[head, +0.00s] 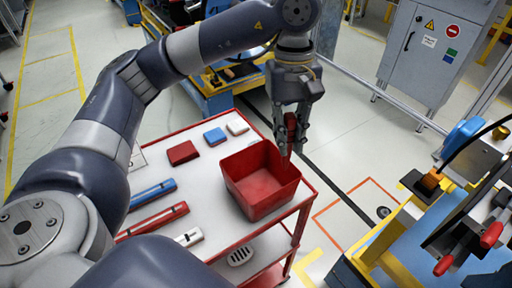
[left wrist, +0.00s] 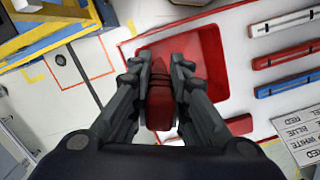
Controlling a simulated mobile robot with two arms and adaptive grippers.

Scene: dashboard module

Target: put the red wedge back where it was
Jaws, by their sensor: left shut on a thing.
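My left gripper (head: 291,140) is shut on a red wedge (head: 291,126) and holds it upright, above the rear right edge of the red bin (head: 255,190). In the left wrist view the red wedge (left wrist: 159,105) sits between the two fingers of my left gripper (left wrist: 160,68), with the red bin (left wrist: 217,70) beyond it. The fingers hide part of the wedge. My right gripper is not in view.
A trolley top (head: 205,185) carries a red block (head: 183,153), a blue block (head: 214,137), a white block (head: 237,128) and coloured bars (head: 152,194) left of the bin. A yellow-and-blue fixture (head: 400,245) stands right, across a floor gap.

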